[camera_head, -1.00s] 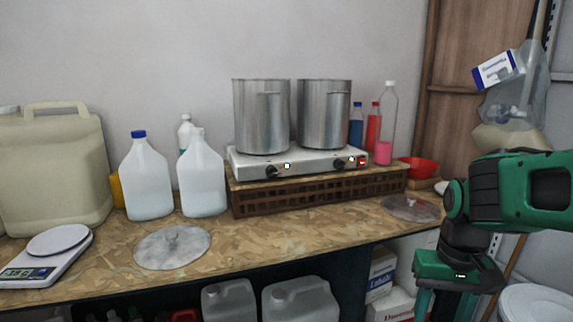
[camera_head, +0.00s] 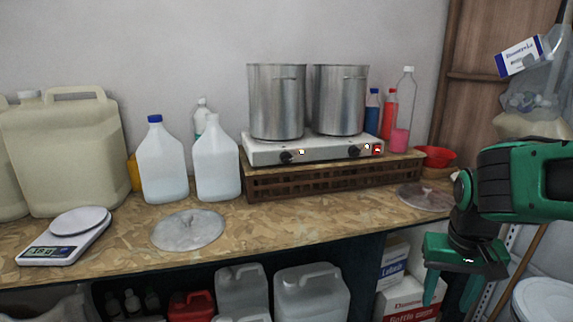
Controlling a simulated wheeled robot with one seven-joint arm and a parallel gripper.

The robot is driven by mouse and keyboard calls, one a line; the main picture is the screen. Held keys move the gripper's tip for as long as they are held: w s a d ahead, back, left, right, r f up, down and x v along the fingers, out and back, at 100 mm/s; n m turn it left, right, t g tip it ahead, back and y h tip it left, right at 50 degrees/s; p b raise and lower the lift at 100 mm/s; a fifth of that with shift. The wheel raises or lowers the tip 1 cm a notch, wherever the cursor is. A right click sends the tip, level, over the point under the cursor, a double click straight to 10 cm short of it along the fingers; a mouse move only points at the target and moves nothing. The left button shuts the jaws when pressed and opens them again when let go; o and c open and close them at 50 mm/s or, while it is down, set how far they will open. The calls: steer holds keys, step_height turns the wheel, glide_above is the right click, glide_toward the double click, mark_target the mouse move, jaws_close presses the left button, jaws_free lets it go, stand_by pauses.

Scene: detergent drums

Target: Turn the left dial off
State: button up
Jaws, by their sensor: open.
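The left dial (camera_head: 287,157) is a black knob on the front face of a white double hot plate (camera_head: 325,150), with a small white light beside it. A second black dial (camera_head: 354,151) sits to its right, near a red switch. One steel pot (camera_head: 276,100) stands on the left of the hot plate and another steel pot (camera_head: 340,100) on the right. My gripper (camera_head: 449,297) is at the lower right, pointing down with its green fingers apart and empty. It is in front of the bench, well away from the dials.
The hot plate stands on a brown slatted crate (camera_head: 330,181) on the chipboard bench (camera_head: 300,215). White jugs (camera_head: 217,160) stand left of it. A flat round lid (camera_head: 188,230) and a scale (camera_head: 66,250) lie at the front left. Bench space before the crate is clear.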

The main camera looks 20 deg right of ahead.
steer(key=w+d+t+h, duration=0.3)
steer(key=w, duration=0.9)
steer(key=n+t+y, duration=0.3)
steer(key=n+t, duration=0.5)
steer(key=t, duration=0.6)
glide_toward(288, 161)
steer(key=w, duration=0.9)
steer(key=shift+w+d, duration=0.35)
steer(key=shift+c, duration=0.5)
